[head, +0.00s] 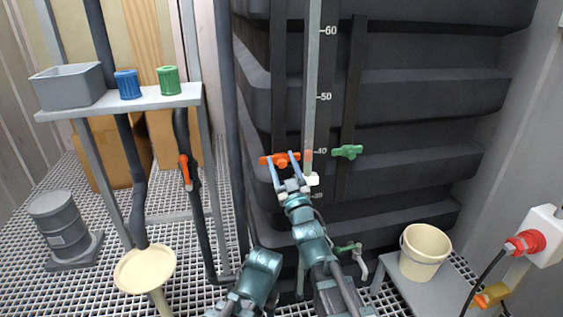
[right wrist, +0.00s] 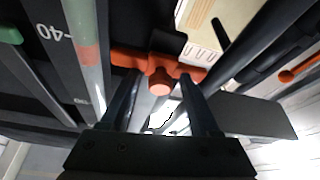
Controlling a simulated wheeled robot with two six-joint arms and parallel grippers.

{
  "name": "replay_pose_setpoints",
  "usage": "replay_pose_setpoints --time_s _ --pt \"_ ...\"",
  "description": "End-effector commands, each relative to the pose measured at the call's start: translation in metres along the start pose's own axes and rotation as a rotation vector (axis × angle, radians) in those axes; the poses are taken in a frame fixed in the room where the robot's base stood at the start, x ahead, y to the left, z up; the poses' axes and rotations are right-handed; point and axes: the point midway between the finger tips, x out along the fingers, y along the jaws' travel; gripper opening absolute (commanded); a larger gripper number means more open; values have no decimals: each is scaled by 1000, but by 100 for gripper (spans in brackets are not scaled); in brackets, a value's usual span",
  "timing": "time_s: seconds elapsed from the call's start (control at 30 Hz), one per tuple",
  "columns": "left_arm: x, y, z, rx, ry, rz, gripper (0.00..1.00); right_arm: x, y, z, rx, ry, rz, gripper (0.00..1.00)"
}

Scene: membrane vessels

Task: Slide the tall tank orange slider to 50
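The orange slider (head: 282,159) sits on a dark vertical rail of the tall dark tank (head: 430,90), just below the 40 mark of the scale. It also shows in the right wrist view, as an orange crossbar with a round knob (right wrist: 160,82). My right gripper (head: 281,161) is at the slider. Its fingers (right wrist: 158,98) are apart, one on each side of the knob, with gaps visible in the right wrist view. Whether they touch the crossbar I cannot tell.
A pale vertical strip (head: 313,70) with a reddish band near 40 runs beside the scale. A green slider (head: 347,152) is on another rail to the right. A dark pipe (head: 226,120) stands left of the rail. A cream bucket (head: 424,250) stands at lower right.

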Motion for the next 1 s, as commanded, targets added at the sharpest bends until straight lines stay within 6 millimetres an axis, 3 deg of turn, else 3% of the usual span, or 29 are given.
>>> replay_pose_setpoints --time_s 0.03,0.33,1.0 --pt "0 0 0 0 0 0 63 0 0 0 0 0 0 54" --pt "0 0 0 0 0 0 63 0 -1 0 0 0 -1 0" --pt "0 0 0 0 0 0 63 -1 -2 0 -1 -1 -3 0"
